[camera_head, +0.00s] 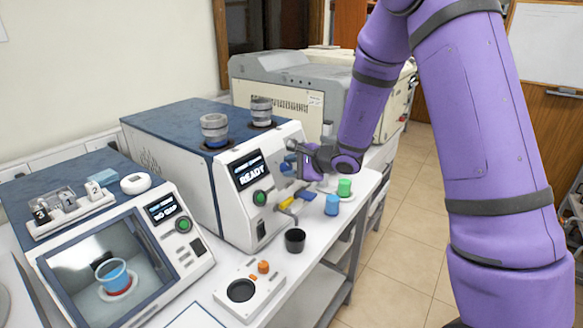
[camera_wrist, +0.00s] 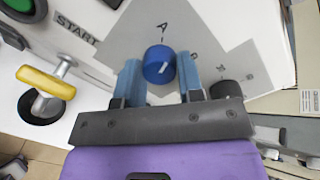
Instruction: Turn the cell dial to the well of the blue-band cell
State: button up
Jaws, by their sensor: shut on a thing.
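The tester (camera_head: 200,160) has a dark blue top, a READY screen and two wells. A grey cell with a blue band (camera_head: 214,130) stands in the left well. Another grey cell (camera_head: 261,112) stands in the well to its right; its band is not clear. The cell dial (camera_wrist: 159,64) is a round blue knob with a white mark, on the grey front panel in the wrist view. A letter A is printed above it; a smaller letter to its right is hard to read. My gripper (camera_wrist: 160,78) is shut on the dial, one finger on each side. In the head view my gripper (camera_head: 291,160) is at the tester's front panel.
A yellow-handled lever (camera_wrist: 40,80) and a START label sit left of the dial. A dark knob (camera_wrist: 226,88) is right of my fingers. Blue (camera_head: 332,205) and green (camera_head: 344,187) cups and a black cup (camera_head: 295,240) stand on the bench. A second device (camera_head: 110,240) stands at left.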

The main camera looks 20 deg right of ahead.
jog(key=shift+n, duration=1.8)
jog(key=o, duration=0.9)
jog(key=v, duration=1)
jog(key=shift+s+d+r, duration=0.15)
jog(key=shift+s+r, duration=0.1)
jog(key=shift+s, duration=0.05)
